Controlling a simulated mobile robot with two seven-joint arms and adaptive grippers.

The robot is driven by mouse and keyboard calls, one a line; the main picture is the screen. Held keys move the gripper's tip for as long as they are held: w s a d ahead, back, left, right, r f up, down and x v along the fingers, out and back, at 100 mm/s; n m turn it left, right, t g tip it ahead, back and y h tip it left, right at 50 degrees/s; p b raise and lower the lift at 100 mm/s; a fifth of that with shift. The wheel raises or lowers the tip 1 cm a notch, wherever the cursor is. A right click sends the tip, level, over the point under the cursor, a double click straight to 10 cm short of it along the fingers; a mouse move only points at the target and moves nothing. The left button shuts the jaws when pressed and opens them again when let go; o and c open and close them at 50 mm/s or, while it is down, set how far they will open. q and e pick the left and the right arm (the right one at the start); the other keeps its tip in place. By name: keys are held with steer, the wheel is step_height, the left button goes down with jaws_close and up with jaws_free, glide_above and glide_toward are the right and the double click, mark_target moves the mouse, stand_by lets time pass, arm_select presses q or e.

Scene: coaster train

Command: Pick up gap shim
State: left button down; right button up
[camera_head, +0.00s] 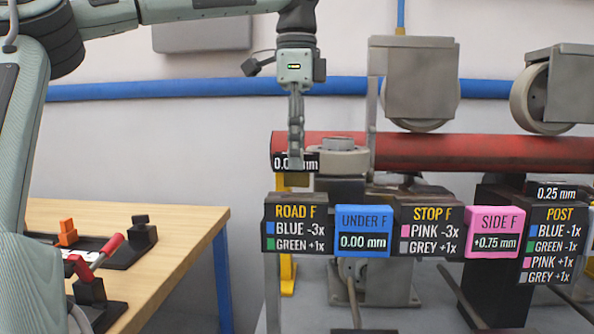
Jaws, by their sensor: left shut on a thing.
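My left gripper (297,157) reaches down from above at the front of the red rail (430,151), just left of a grey round wheel part (341,161). Its fingers are together, pointing down, and are shut on a small thin piece that they mostly hide; it looks like the gap shim, but its outline is not clear. A dark label reading about "0.0 mm" lies directly behind the fingers and is partly covered. My right gripper is not in view.
Sign blocks stand in a row below the rail: ROAD F (297,228), UNDER F (364,231), STOP F (433,229), SIDE F (494,233) and POST (558,245). Wheels (530,98) sit above the rail. A wooden table (190,226) at left holds red-handled clamps (107,244) and an orange piece (67,233).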

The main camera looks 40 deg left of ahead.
arm_select(q)
steer(key=s+a+r, duration=0.5)
steer(key=a+r, duration=0.5)
steer(key=r, duration=0.1)
steer(key=shift+s, duration=0.4)
steer(key=shift+r, duration=0.1)
stand_by(0.3)
stand_by(0.5)
